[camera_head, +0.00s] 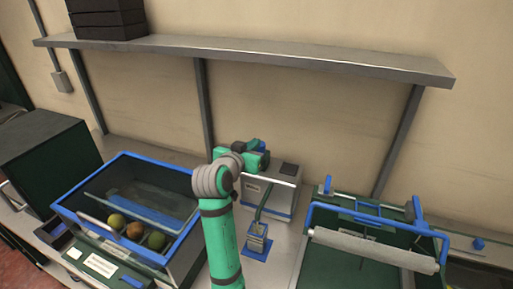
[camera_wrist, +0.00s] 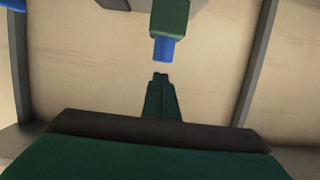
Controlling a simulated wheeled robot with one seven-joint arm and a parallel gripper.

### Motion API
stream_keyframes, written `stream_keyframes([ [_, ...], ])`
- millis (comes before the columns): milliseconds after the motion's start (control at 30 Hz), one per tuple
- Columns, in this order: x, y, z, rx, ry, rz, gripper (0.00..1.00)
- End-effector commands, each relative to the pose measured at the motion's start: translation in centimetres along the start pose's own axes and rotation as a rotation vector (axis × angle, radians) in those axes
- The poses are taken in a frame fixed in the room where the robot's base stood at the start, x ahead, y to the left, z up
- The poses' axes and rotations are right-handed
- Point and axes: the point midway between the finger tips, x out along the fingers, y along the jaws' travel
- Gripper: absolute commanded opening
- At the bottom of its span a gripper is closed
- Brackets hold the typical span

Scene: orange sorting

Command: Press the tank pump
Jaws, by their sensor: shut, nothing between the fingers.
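In the head view, the tank (camera_head: 75,222) is a blue-rimmed bin at the left, with a dark, glassy inside and several round fruits along its near side. I cannot make out for certain which part is the pump. My gripper (camera_wrist: 161,77) is shut and empty in the wrist view, its dark green fingers together and facing the wall. A green block with a blue end (camera_wrist: 164,48) hangs just above the fingertips, apart from them in the picture; I cannot tell what it is. In the head view the fingers are hidden behind my arm.
A green tray (camera_head: 345,270) with a blue frame and roller is at right. A shelf (camera_head: 300,58) crosses the wall above.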

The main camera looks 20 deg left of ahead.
Motion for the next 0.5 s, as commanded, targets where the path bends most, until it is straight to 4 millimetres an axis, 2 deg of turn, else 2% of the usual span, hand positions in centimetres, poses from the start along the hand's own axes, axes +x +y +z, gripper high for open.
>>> stream_keyframes([
  [33,-1.1,-0.1,-0.2,0.002,0.005,-0.002,0.0],
  [200,-4.3,0.1,-0.2,0.003,0.005,0.0,0.0],
  [333,-6.0,-0.1,-0.2,0.002,0.005,-0.002,0.0],
  [500,-7.0,0.0,-0.2,0.002,0.005,0.0,0.0],
])
